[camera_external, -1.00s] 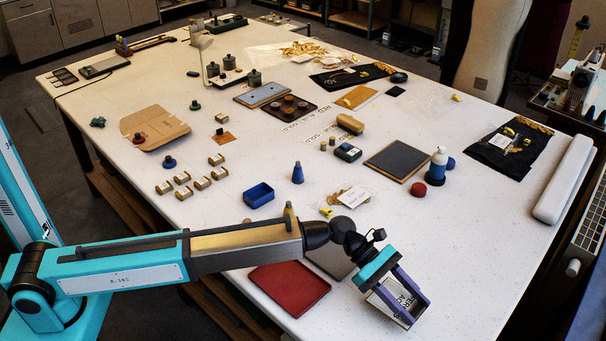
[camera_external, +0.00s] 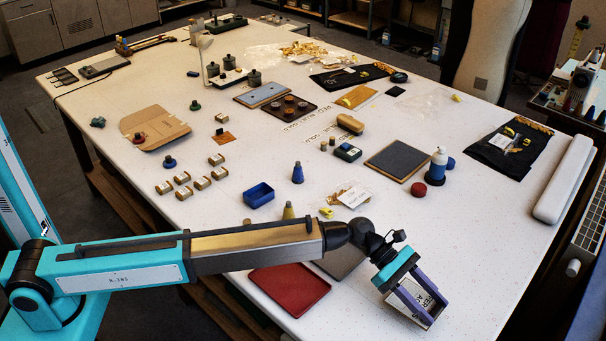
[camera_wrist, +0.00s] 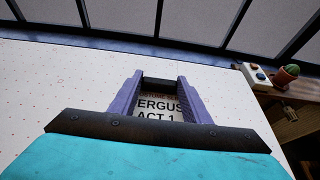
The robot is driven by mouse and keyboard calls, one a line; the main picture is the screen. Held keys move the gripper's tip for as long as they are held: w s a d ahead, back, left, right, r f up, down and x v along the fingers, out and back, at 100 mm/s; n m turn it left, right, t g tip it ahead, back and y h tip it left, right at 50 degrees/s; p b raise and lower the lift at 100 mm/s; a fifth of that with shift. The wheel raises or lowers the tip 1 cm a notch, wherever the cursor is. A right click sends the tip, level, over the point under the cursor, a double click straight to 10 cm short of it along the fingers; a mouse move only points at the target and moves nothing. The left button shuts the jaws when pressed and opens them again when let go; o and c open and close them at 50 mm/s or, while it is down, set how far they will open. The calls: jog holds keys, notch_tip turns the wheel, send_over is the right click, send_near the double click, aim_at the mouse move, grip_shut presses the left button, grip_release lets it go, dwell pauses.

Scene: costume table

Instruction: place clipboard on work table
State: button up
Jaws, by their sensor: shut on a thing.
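My gripper (camera_external: 412,302) is at the near right part of the white work table (camera_external: 490,220). Its purple fingers are shut on the clipboard (camera_external: 428,303), a small board with a white sheet and dark lettering. In the wrist view the clipboard (camera_wrist: 158,108) sits between the fingers (camera_wrist: 155,95), its sheet reading "ERGUS ACT 1", with a dark clip bar at the far end. The clipboard is tilted in the outside view. I cannot tell whether its lower edge touches the table.
A red tray (camera_external: 288,290) and a grey plate (camera_external: 342,262) lie left of my gripper. The table to the right of my gripper is clear.

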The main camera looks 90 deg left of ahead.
aim_at(429, 310)
jog(key=shift+w+f+p, duration=0.2)
jog(key=shift+f+p, duration=0.35)
jog(key=shift+f, duration=1.25)
jog(key=shift+f, duration=0.1)
jog(key=o, duration=1.1)
jog(key=shift+c, duration=0.2)
jog(key=b+v, duration=0.2)
jog(key=v, duration=1)
jog(key=shift+b, duration=0.4)
jog(key=shift+d, duration=0.1)
